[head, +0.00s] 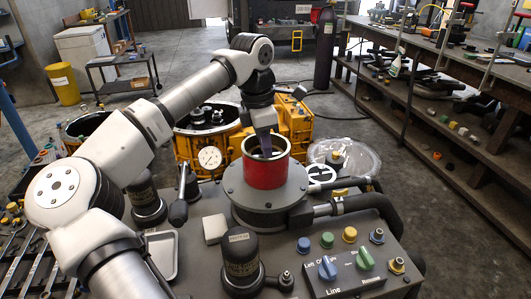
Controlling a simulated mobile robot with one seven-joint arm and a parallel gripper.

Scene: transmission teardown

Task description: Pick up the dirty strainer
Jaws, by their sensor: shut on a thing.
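My gripper (266,148) points straight down into the open top of a red cylinder (264,172). The cylinder stands on a round grey flanged base (240,192) on the workbench. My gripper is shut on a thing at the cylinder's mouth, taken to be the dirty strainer. The fingertips and the cylinder's wall hide most of it, so its shape and dirt cannot be made out. I cannot tell whether it still touches the cylinder's inside.
A control box (345,268) with knobs sits at the front right of the grey bench (195,265). Dark capped cylinders (240,262) stand nearby. A dial gauge (210,158) and yellow machinery (293,120) are behind. A clear round dish (350,158) lies right of the red cylinder.

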